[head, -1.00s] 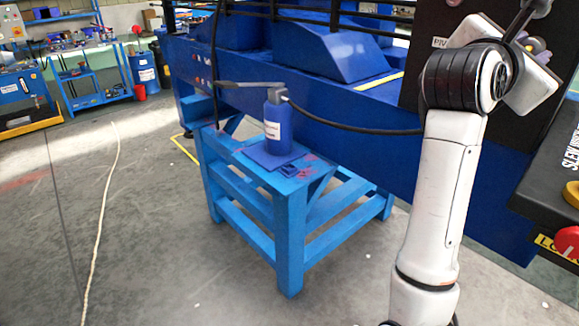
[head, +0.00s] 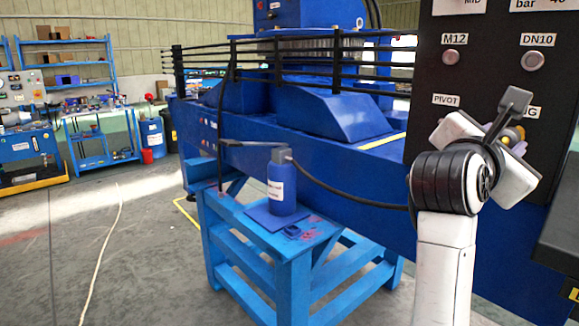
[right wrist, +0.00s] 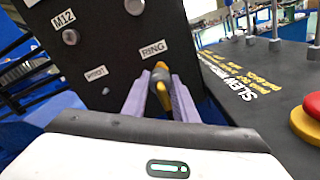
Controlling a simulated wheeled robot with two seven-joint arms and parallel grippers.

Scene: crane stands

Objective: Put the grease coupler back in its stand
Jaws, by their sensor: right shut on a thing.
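The grease coupler (right wrist: 161,84), a small yellow piece with a dark grey end, sits between the fingers of my right gripper (right wrist: 160,92). My right gripper (head: 512,142) is shut on it in front of the black panel, just below the RING label. I cannot tell whether the coupler touches the panel. A blue grease bottle (head: 281,187) with a grey head and lever stands upright on the blue stand (head: 262,238). Its black hose (head: 345,196) runs right and passes behind my right arm. A small dark blue holder (head: 292,232) lies on the stand's top, near its front. My left gripper is out of view.
The black panel (head: 455,85) carries labelled round fittings. A console with a red button (right wrist: 310,112) and levers stands right of the gripper. A large blue machine (head: 330,165) fills the space behind the stand. Open floor (head: 150,260) lies to the left.

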